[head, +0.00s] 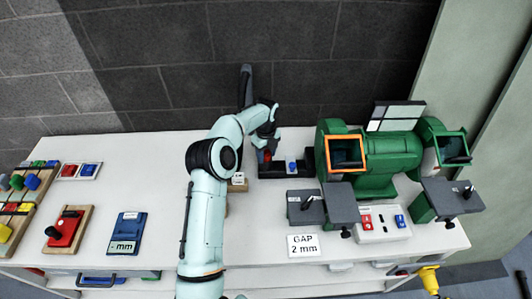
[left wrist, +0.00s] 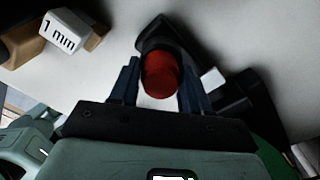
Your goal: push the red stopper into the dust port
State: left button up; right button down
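The red stopper (head: 267,156) is at the dark block (head: 274,171) left of the green machine. In the left wrist view the stopper (left wrist: 160,75) fills the space between the two fingers. My left gripper (head: 266,145) reaches down from above and looks shut on the stopper; finger contact is hard to make out. A dark fitting (left wrist: 160,33), which looks like the dust port, lies behind the stopper. The stopper hides its opening, and I cannot tell how deep the stopper sits. My right gripper is not in view.
A blue piece (head: 292,166) stands close right of the stopper. The green two-wheel machine (head: 385,165) is further right. A "1 mm" block (left wrist: 62,35) is nearby on the left. A dark upright tube (head: 246,85) stands behind. The table's middle left (head: 165,185) is clear.

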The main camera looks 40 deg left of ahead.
pick_arm(q)
jog(key=o, duration=0.3)
notch_tip(320, 180, up, 13)
jog(key=shift+r, duration=0.2)
dwell(0.3)
